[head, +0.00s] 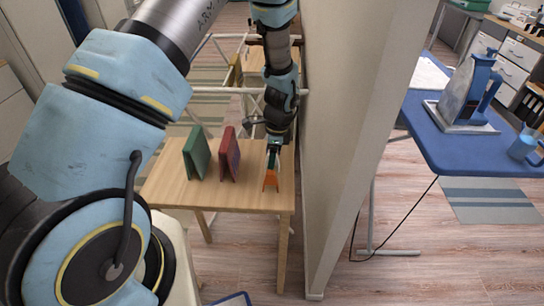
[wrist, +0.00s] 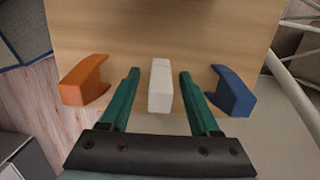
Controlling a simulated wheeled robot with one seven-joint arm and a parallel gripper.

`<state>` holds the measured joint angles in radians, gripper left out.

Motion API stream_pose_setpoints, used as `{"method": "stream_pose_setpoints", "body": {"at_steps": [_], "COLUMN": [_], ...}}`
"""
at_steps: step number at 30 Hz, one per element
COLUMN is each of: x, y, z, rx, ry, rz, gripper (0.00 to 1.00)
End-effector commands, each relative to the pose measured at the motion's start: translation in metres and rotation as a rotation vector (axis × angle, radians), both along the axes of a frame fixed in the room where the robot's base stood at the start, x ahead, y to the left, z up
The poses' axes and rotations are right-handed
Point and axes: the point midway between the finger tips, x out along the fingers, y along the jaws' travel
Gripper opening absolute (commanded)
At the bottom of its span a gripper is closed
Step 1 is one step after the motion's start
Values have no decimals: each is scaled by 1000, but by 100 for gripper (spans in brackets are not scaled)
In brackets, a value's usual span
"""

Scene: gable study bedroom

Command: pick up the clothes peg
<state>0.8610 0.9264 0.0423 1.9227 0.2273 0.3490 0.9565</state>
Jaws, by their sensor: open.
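In the wrist view, a narrow white piece (wrist: 160,85) lies between the two green fingers of my gripper (wrist: 158,78), with a gap on each side. It is the piece most in line with my gripper; no label or spring shows that it is the clothes peg. An orange notched piece (wrist: 84,80) lies left of the fingers and a blue one (wrist: 233,92) lies right of them. My gripper is open, fingers pointing at the wooden table (wrist: 150,25). In the head view, my gripper (head: 273,158) is over the table's right part, by an orange piece (head: 271,181); the white piece is not distinguishable there.
A green (head: 197,153) and a red (head: 229,154) upright book-like thing stand left of my gripper. A wall end (head: 345,130) rises close to the table's right side. A white rack (head: 220,90) stands behind. The table's front part is bare.

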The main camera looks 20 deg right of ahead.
Motion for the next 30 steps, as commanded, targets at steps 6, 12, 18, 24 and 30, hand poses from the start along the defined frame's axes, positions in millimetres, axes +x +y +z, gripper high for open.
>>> {"method": "stream_pose_setpoints", "body": {"at_steps": [6,12,18,24,30], "x": [1,1,1,1,1], "y": [1,1,1,1,1], "z": [-6,-6,-6,-6,-6], "rx": [0,0,0,0,0], "ry": [-1,-1,-1,-1,-1], "rz": [1,1,1,1,1], "gripper": [62,52,30,7,0]}}
